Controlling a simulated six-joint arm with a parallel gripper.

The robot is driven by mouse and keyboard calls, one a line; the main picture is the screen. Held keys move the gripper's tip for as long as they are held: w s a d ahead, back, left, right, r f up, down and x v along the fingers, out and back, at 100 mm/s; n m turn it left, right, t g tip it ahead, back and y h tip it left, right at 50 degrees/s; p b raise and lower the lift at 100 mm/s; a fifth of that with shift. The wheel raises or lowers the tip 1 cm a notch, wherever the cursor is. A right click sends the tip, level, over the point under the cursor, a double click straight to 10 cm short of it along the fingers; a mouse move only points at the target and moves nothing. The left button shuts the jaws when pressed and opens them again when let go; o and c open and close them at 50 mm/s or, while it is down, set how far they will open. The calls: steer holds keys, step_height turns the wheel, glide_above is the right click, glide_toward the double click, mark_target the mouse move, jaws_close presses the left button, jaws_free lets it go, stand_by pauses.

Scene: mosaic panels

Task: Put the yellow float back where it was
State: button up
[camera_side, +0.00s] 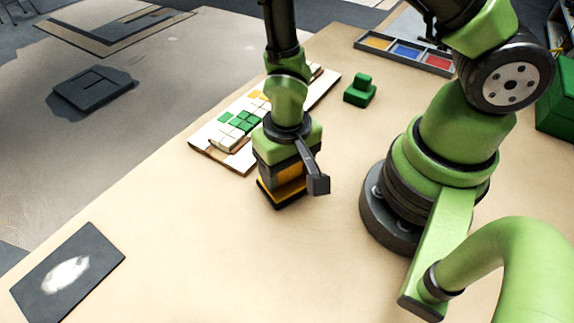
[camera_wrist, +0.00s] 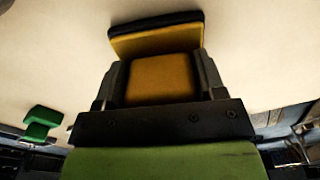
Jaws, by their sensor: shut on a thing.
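The yellow float (camera_side: 287,190) is a yellow block with a dark base plate, held at my gripper (camera_side: 290,180) near the middle of the table. In the wrist view, my gripper (camera_wrist: 160,85) has its two dark fingers shut on the handle of the yellow float (camera_wrist: 162,42), one on each side. The float's dark edge faces away from the gripper. In the side view the gripper body hides part of the float. I cannot tell whether its base touches the table.
A mosaic panel (camera_side: 213,129) with green, yellow and cream tiles lies just behind my gripper. A green float (camera_side: 360,92) stands to its right. A tray (camera_side: 400,50) with yellow, blue and red compartments is at the back. A dark board (camera_side: 100,262) with a white patch lies front left.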

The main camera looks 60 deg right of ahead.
steer(key=shift+f, duration=0.1)
steer(key=o, duration=0.8)
steer(key=shift+o, duration=0.2)
steer(key=shift+a+r, duration=0.1)
steer(key=shift+r, duration=2.45)
step_height(320, 180, up, 7)
steer(key=shift+r, duration=0.15)
steer(key=s+d+r+t+y, duration=0.1)
steer(key=s+d+r+t, duration=0.1)
steer(key=r, duration=0.6)
steer(key=s+d+r+t+y, duration=0.1)
steer(key=s+d+r+t, duration=0.2)
steer(key=r, duration=0.5)
steer(key=shift+s+r+n+t, duration=0.3)
steer(key=shift+s+t, duration=0.3)
steer(key=shift+t, duration=0.5)
